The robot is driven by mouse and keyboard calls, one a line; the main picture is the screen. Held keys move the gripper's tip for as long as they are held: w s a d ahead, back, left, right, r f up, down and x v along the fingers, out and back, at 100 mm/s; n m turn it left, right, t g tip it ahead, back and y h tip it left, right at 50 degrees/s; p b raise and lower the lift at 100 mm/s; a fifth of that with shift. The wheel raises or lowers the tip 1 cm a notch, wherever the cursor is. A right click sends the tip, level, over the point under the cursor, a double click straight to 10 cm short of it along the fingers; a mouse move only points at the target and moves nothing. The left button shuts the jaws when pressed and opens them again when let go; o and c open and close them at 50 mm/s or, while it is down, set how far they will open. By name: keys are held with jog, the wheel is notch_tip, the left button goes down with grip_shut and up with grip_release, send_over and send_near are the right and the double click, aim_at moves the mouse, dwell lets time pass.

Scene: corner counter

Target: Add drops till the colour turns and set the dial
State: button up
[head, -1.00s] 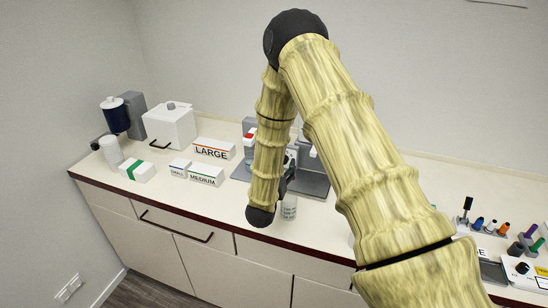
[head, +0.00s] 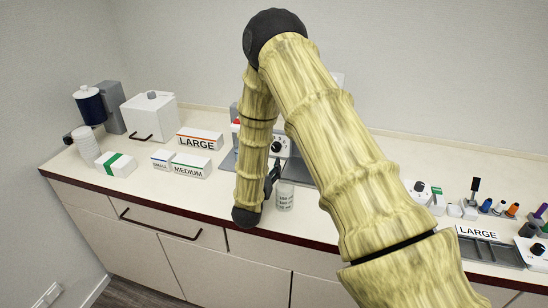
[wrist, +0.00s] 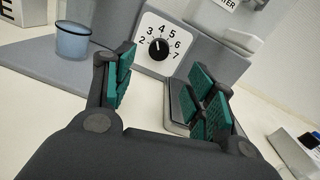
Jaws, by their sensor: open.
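A white dial panel (wrist: 163,45) with a black knob (wrist: 159,49) and numbers from about 2 to 7 faces me in the wrist view. The knob's exact setting is too small to read. The panel also shows in the head view (head: 281,145), partly behind my arm. My gripper (wrist: 163,85) is open and empty, its teal-padded fingers apart in front of the panel and not touching it. A translucent blue cup (wrist: 72,41) stands left of the dial on a grey base. A clear marked beaker (head: 285,197) stands near the counter's front edge. I cannot make out a dropper.
LARGE (head: 200,141) and MEDIUM (head: 191,166) boxes stand left of my arm. At right are a grey tray (head: 490,250), another dial unit (head: 421,190) and several coloured vials. My arm hides the middle.

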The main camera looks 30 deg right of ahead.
aim_at(275, 149)
jog(key=p+x, duration=0.3)
jog(key=x, duration=0.5)
jog(key=shift+w+d+f+p, duration=0.1)
jog(key=shift+w+d+p, duration=0.2)
jog(key=shift+p, duration=0.1)
jog(key=shift+x, duration=1)
jog(key=shift+f, duration=0.1)
jog(key=shift+c, duration=0.2)
jog(key=c, duration=1)
